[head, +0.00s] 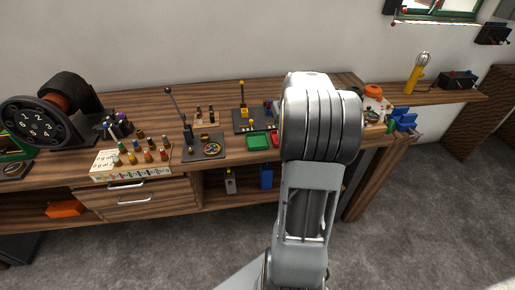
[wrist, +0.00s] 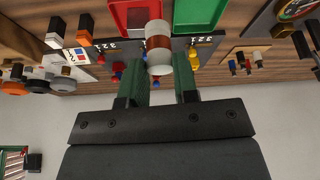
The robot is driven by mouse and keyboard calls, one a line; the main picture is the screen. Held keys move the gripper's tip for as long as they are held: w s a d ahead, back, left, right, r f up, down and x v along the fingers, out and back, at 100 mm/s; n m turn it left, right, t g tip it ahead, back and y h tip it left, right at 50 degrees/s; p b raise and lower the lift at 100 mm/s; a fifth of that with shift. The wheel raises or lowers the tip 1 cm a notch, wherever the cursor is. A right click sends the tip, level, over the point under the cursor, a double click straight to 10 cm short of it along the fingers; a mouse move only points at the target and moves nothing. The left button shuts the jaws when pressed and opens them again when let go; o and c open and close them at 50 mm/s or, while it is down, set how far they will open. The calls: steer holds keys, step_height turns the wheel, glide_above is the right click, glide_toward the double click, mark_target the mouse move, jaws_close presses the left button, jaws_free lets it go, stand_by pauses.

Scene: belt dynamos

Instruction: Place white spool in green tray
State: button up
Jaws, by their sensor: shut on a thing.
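The white spool (wrist: 160,61), with a brown band round its middle, is between the green fingers of my gripper (wrist: 163,78) in the wrist view. My gripper is shut on it. The green tray (wrist: 203,14) is at the top of the wrist view, just right of the spool. In the picture the spool's far end lies by the gap between the green and red trays. In the head view the green tray (head: 258,140) sits on the bench left of my arm. My arm hides the gripper and spool there.
A red tray (wrist: 121,14) adjoins the green one. A dark board with yellow, red and blue pieces (wrist: 194,57) lies by the trays. A panel with a round dial (head: 211,148) and an upright lever (head: 177,112) stand left of the trays. A numbered dial machine (head: 40,125) is far left.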

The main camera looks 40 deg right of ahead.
step_height(320, 180, up, 2)
steer(key=s+d, duration=0.2)
steer(key=p, duration=0.3)
glide_above(258, 144)
step_height(258, 144, down, 9)
steer(key=shift+s+p+x, duration=0.2)
steer(key=shift+p+x, duration=0.15)
steer(key=shift+x, duration=0.8)
steer(key=shift+a+f, duration=0.1)
steer(key=shift+f, duration=0.55)
steer(key=shift+f, duration=0.1)
steer(key=o, duration=0.9)
